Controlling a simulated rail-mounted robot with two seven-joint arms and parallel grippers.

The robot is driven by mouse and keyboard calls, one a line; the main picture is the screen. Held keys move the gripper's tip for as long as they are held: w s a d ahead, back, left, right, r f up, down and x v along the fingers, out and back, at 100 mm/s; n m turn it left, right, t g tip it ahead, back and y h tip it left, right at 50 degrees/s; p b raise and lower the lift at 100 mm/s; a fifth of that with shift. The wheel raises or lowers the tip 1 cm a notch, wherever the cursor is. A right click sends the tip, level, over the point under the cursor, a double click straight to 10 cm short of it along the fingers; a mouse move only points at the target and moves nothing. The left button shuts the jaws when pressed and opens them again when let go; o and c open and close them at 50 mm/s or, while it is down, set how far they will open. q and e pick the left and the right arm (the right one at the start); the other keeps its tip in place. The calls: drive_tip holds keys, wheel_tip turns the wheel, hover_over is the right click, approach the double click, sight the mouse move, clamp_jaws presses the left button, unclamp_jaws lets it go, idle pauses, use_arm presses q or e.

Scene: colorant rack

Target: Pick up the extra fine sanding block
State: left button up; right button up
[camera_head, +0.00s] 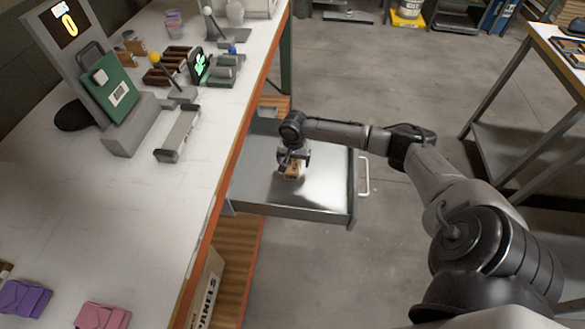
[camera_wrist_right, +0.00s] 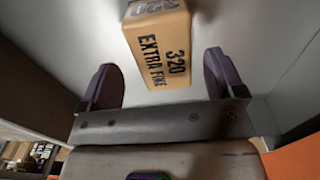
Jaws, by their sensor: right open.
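The extra fine sanding block (camera_wrist_right: 160,45) is a tan block marked "320 EXTRA FINE" in the right wrist view. It lies in an open metal drawer, and in the head view it shows as a small tan shape (camera_head: 292,171) under my right gripper. My right gripper (camera_wrist_right: 165,88) is open, with a purple-padded finger to each side of the block's near end. I see a gap between each finger and the block. In the head view my right gripper (camera_head: 291,162) is low over the drawer and partly hides the block. My left gripper is out of view.
The drawer (camera_head: 325,211) has raised walls and a white handle (camera_head: 364,176) on its right side. Another table (camera_head: 560,50) stands at right.

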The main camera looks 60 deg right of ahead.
sight(292, 163)
wheel_tip(292, 163, down, 4)
drive_tip(key=shift+w+a+r+b, duration=0.1)
drive_tip(key=shift+w+a+b, duration=0.05)
drive_tip(key=shift+b, duration=0.7)
drive_tip(key=shift+f, duration=0.3)
drive_tip(key=shift+c, duration=0.2)
drive_tip(key=c, duration=1)
drive_tip(key=shift+r, duration=0.15)
